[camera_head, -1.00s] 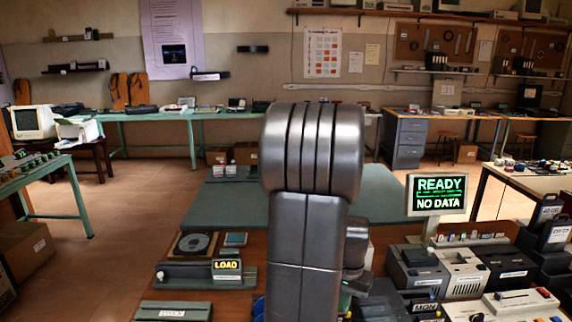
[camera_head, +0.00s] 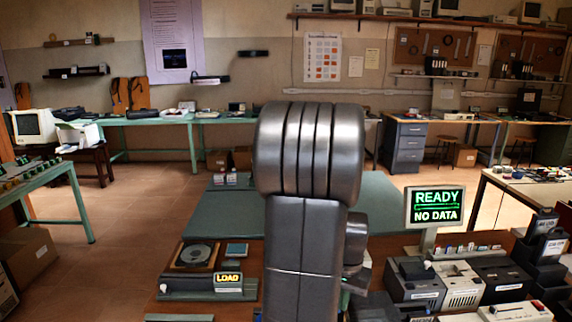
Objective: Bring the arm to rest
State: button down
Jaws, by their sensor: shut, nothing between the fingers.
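My arm stands upright in the middle of the head view, with a big grey ribbed joint on top and a dark link below it. Part of another dark arm link shows at its right side, low down. My gripper's fingers are not visible; the arm itself covers that area. I see nothing held.
A brown workbench with a green mat (camera_head: 228,216) lies behind my arm. A lit LOAD unit (camera_head: 206,285) and a disc plate (camera_head: 195,254) are at left. A READY / NO DATA screen (camera_head: 435,206) and several grey machines (camera_head: 460,288) stand close at right. Open floor (camera_head: 130,215) lies left.

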notch_tip(320, 180, down, 7)
jog(key=b, duration=0.6)
jog(key=shift+r, duration=0.1)
jog(key=shift+d+r, duration=0.15)
jog(key=shift+d, duration=0.05)
jog(key=shift+a+r+p, duration=0.9)
jog(key=shift+a+r, duration=0.15)
jog(key=shift+r, duration=0.1)
